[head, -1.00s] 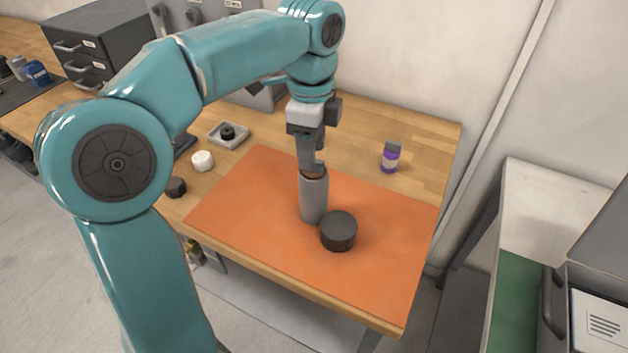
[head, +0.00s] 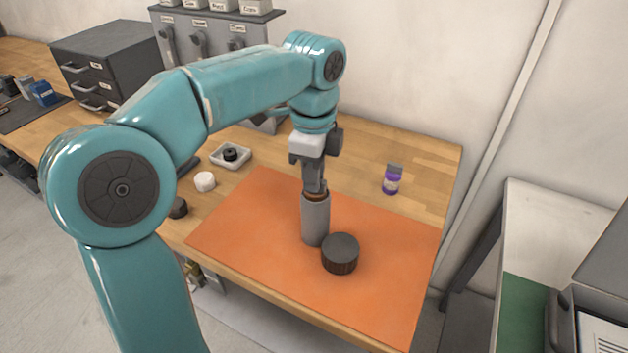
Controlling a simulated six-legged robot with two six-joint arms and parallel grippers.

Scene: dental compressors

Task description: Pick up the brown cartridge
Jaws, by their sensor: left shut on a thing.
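The brown cartridge (head: 317,196) shows only as a brown rim at the top of an upright grey cylinder (head: 315,222) on the orange mat (head: 260,235). The rest of it is hidden inside the cylinder. My left gripper (head: 316,188) points down from above and is shut on the cartridge's top end. My right gripper is not in view.
A dark round cap (head: 341,253) stands close beside the cylinder, at its front right. A purple bottle (head: 391,180) stands behind the mat. A white round piece (head: 205,182) and a small tray (head: 231,156) lie to the left. The mat's right side is clear.

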